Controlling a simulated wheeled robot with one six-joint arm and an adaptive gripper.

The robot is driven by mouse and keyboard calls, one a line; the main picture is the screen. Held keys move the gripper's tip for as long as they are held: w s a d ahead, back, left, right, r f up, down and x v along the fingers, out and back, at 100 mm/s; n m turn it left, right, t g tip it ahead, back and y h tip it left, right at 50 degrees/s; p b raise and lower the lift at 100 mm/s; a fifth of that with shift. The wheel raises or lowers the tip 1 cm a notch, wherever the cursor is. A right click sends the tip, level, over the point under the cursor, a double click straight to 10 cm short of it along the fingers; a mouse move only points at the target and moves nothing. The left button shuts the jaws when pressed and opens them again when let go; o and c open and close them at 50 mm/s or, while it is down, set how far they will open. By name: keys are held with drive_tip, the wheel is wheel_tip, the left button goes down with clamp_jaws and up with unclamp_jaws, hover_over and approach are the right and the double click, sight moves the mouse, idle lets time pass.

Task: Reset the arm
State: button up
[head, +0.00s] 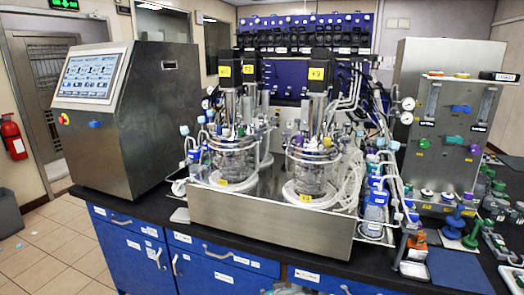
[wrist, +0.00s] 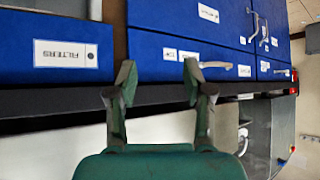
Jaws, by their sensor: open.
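My gripper (wrist: 158,82) shows in the wrist view, with its green body at the bottom and two grey-green fingers reaching up. The fingers are spread apart with nothing between them. Beyond them are the dark bench edge and blue cabinet fronts (wrist: 150,56), which appear turned over in this view. I cannot tell whether the fingers are close to the cabinets. My arm and gripper are not in the head view.
Two glass bioreactors (head: 233,158) (head: 312,165) stand on a steel base (head: 270,222) on the black bench. A control cabinet with a screen (head: 128,110) is at left, a steel valve panel (head: 446,135) at right. Tubing and bottles crowd between. Open tiled floor (head: 45,255) lies left.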

drive_tip(key=s+d+f+t, duration=0.1)
drive_tip(key=s+d+f, duration=0.2)
drive_tip(key=s+f, duration=0.35)
drive_tip(key=s+d+f, duration=0.4)
drive_tip(key=s, duration=0.6)
drive_tip(key=s+d+m+t+h, duration=0.15)
drive_tip(key=s+d, duration=0.25)
drive_tip(key=s, duration=1)
drive_tip(key=s+d+r+t, duration=0.1)
drive_tip(key=s+d+r, duration=0.1)
drive_tip(key=s+r, duration=0.7)
drive_tip(key=s+d+r+t, duration=0.2)
drive_tip(key=s+r, duration=0.6)
drive_tip(key=s, duration=1)
drive_tip(key=shift+s+r+m+h, duration=0.25)
drive_tip(key=shift+r+m+h, duration=0.1)
drive_tip(key=shift+r+m, duration=0.1)
